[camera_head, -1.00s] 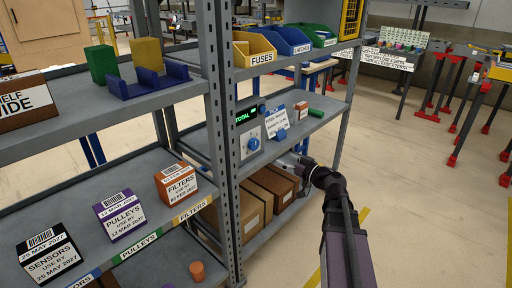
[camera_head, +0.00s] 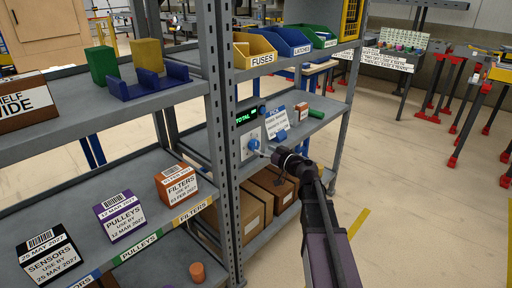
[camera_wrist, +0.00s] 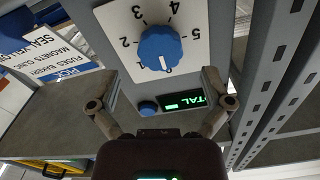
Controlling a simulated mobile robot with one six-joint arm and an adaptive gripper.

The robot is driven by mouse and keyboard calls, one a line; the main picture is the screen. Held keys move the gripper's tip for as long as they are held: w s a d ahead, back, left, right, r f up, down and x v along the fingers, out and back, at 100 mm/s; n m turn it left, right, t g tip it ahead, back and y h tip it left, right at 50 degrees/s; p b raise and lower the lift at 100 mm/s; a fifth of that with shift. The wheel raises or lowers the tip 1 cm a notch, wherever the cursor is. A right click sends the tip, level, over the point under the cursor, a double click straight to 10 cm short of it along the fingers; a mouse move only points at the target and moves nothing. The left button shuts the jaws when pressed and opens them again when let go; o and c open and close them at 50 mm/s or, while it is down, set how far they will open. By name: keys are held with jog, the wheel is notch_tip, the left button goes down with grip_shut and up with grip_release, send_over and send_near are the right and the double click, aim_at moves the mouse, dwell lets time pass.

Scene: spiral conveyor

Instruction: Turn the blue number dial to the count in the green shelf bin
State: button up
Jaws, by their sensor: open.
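The blue number dial (camera_head: 252,146) is on the front of a grey box on the middle shelf. In the wrist view the dial (camera_wrist: 160,47) sits on a white plate with numbers, seen upside down. Its white pointer is toward the picture's bottom; I cannot read the number there surely. My gripper (camera_head: 266,152) is open, just in front of the dial. In the wrist view my gripper's fingers (camera_wrist: 158,84) are spread, below the dial in the picture, not closed on it. The green shelf bin (camera_head: 312,35) is on the upper shelf at right; its contents are not visible.
A green "TOTAL" display (camera_head: 247,116) is above the dial, with a small blue knob (camera_wrist: 148,108) beside it. A pick card (camera_head: 277,122) stands right of the box. Yellow (camera_head: 254,50) and blue (camera_head: 287,42) bins share the upper shelf. A metal post (camera_head: 223,140) stands left.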

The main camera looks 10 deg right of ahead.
aim_at(256, 146)
jog(key=shift+x, duration=1.95)
jog(key=shift+c, duration=0.2)
jog(key=c, duration=1.1)
